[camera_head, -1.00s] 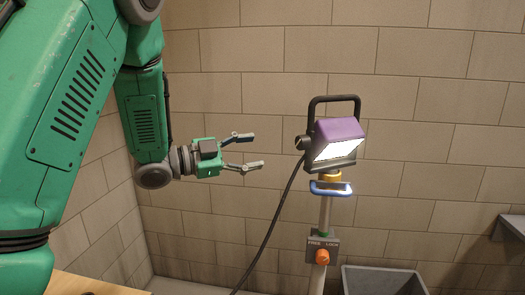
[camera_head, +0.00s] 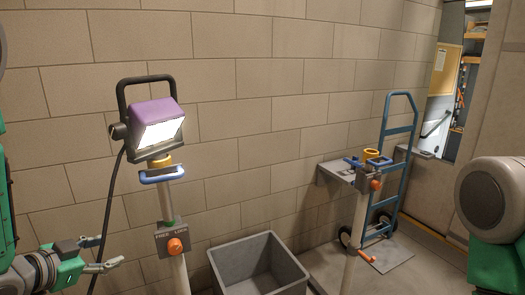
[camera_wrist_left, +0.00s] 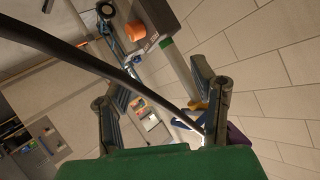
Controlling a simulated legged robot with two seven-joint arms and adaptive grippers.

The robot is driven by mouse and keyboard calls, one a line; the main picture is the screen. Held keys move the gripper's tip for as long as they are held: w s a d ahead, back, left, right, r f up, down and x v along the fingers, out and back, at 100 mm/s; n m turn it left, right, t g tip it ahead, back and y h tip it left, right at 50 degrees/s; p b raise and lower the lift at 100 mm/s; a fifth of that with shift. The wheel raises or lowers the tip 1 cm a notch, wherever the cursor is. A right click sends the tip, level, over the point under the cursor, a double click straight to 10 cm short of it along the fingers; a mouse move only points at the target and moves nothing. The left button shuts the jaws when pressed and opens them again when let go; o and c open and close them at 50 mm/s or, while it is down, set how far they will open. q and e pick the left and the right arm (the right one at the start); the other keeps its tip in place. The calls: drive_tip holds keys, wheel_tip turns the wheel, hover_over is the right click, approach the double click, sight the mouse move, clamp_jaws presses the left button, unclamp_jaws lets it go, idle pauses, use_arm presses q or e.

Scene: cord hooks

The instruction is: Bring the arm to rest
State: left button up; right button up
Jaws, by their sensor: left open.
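My left gripper (camera_head: 108,252) is at the lower left of the head view, open, fingers pointing right, below lamp height and left of the stand's post. In the left wrist view its two fingers (camera_wrist_left: 158,82) are spread apart. A black cord (camera_head: 111,195) hangs from the work lamp (camera_head: 155,122) and runs down past the fingers. In the left wrist view the cord (camera_wrist_left: 85,57) crosses diagonally close to the camera; I cannot tell whether it touches a finger. The purple lit lamp tops a stand with a blue hook (camera_head: 162,176) and an orange knob (camera_head: 175,246). My right gripper is out of view.
A grey bin (camera_head: 258,262) stands right of the lamp stand. A second stand with a yellow ring (camera_head: 371,154) and blue hook is farther right, near a grey shelf (camera_head: 335,170) and a blue hand truck (camera_head: 401,130). A block wall (camera_head: 260,90) closes the back.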

use_arm(q)
drive_tip(key=s+d+f+n+g+y+b, duration=0.1)
drive_tip(key=s+d+f+g, duration=0.15)
drive_tip(key=f, duration=0.35)
drive_tip(key=s+d+f+n+g+b, duration=0.1)
drive_tip(key=s+f, duration=0.3)
drive_tip(key=f, duration=0.2)
drive_tip(key=s+d+f+n+g+y+b, duration=0.1)
drive_tip(key=s+f+g, duration=0.15)
drive_tip(key=f, duration=0.45)
drive_tip(key=s+d+f+n+g+b, duration=0.1)
drive_tip(key=s+d+f+g, duration=0.2)
drive_tip(key=s+f, duration=0.3)
drive_tip(key=s+d+f+n+g+b, duration=0.1)
drive_tip(key=s+f, duration=0.5)
drive_tip(key=s, duration=0.7)
drive_tip(key=shift+s+d+n+g+y, duration=0.3)
drive_tip(key=shift+d+n+g+y, duration=0.1)
drive_tip(key=shift+d+n+g, duration=0.6)
drive_tip(key=shift+d, duration=0.1)
